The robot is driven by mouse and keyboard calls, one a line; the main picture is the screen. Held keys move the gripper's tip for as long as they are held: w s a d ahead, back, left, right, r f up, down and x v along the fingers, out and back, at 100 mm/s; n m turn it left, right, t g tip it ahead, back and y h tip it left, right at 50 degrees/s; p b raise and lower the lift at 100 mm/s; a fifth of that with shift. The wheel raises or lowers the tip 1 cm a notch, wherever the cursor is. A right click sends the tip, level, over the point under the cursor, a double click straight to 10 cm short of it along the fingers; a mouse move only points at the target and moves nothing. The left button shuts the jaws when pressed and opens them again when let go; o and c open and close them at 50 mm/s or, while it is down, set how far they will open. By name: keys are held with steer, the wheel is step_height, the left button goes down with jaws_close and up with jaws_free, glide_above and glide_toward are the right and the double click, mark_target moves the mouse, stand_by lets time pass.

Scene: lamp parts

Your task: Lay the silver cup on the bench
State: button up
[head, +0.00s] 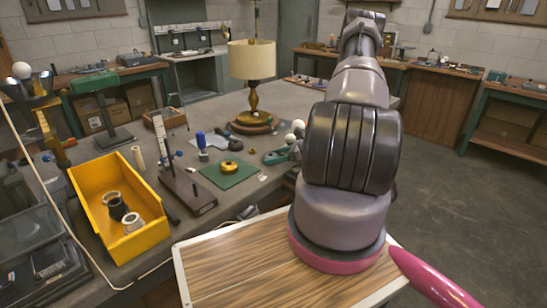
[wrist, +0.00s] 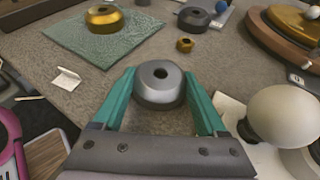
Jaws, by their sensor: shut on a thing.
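The silver cup (wrist: 159,88), a small rounded piece with a dark hole in its top, sits between the teal fingers of my gripper (wrist: 162,98) in the wrist view. The fingers are shut on its sides, and it looks upright. It is over the grey bench (wrist: 135,60); I cannot tell whether its underside touches the surface. In the head view my gripper (head: 276,156) shows as a bit of teal beside my arm, over the bench (head: 205,104), right of the green mat. I cannot make out the cup there.
A gold cup (wrist: 103,19) lies on the green mat (wrist: 120,43). A dark grey ring (wrist: 193,19) and small brass nut (wrist: 185,45) lie beyond the silver cup. A white bulb (wrist: 283,112) stands close right. A lamp (head: 252,62) and yellow bin (head: 152,239) flank the work area.

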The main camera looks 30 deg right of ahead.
steer(key=o, duration=1.3)
steer(key=shift+r, duration=0.15)
steer(key=v, duration=1.2)
steer(key=s+a+r+n+g+h, duration=0.15)
steer(key=a+r+n, duration=0.3)
steer(key=r, duration=0.45)
steer(key=a+r+n+g+h, duration=0.1)
steer(key=a+r+n+g, duration=0.25)
steer(key=a+r, duration=0.35)
steer(key=s+a+r+n+g+h, duration=0.1)
steer(key=a+r+n, duration=0.3)
steer(key=r, duration=0.6)
steer(key=shift+s+a+r+n+t+h, duration=0.8)
steer(key=shift+s+a+r+n, duration=0.8)
steer(key=shift+s+r, duration=1.2)
steer(key=shift+s+a+r+n+t+h, duration=0.75)
steer(key=shift+s+a+r+n, duration=0.85)
steer(key=shift+s+r, duration=1.2)
steer(key=shift+s+a+r+n+t+h, duration=0.8)
steer(key=shift+s+a+r+n, duration=0.8)
steer(key=shift+s+r, duration=1.2)
